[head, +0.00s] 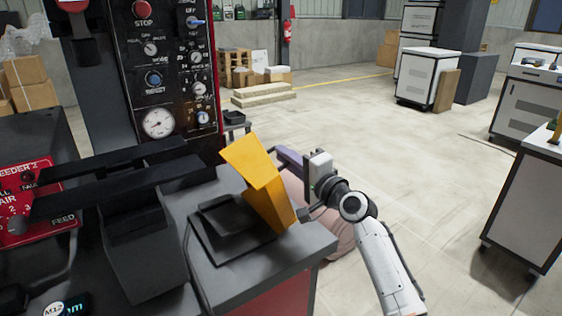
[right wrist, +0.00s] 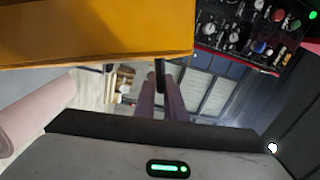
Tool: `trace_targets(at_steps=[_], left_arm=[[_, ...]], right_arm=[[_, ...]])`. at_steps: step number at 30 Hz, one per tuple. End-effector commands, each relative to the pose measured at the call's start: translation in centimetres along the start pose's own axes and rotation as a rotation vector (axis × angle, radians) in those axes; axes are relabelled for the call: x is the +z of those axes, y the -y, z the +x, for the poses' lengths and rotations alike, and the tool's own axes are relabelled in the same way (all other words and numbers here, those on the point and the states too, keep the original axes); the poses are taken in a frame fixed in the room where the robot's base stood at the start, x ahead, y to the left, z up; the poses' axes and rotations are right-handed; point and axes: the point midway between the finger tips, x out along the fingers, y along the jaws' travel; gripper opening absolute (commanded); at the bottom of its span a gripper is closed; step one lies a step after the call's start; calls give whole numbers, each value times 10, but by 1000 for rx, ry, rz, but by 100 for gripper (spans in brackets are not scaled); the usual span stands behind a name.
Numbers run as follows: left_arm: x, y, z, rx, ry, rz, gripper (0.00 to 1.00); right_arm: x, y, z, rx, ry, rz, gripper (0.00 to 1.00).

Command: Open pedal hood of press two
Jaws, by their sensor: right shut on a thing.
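The yellow pedal hood (head: 262,190) of the press stands tilted up over a dark pedal (head: 235,222) on a grey bench corner. The black pedal base shows uncovered on its left side. My right gripper (head: 284,154) is at the hood's right side, its fingers partly hidden behind the hood. In the right wrist view the hood's yellow face (right wrist: 95,30) fills the top. The purple-grey fingers (right wrist: 160,82) are shut at a thin dark piece just below the hood's edge, which seems to be part of it. My left gripper is out of view.
A black control panel (head: 165,75) with gauge and knobs rises behind the bench. Dark feeder rails (head: 110,180) and a red feeder box (head: 28,195) stand left. A pink cylinder (right wrist: 35,115) is near the gripper. Floor to the right is clear up to white cabinets (head: 428,76).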

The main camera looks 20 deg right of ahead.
Motion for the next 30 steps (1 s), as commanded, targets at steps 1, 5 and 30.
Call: trace_targets(at_steps=[1, 5, 30], left_arm=[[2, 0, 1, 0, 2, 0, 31], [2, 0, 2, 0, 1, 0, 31], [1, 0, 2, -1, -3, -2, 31]], right_arm=[[-2, -3, 0, 2, 2, 18, 0], [-6, -5, 0, 2, 1, 45, 0], [-9, -5, 0, 0, -1, 58, 28]])
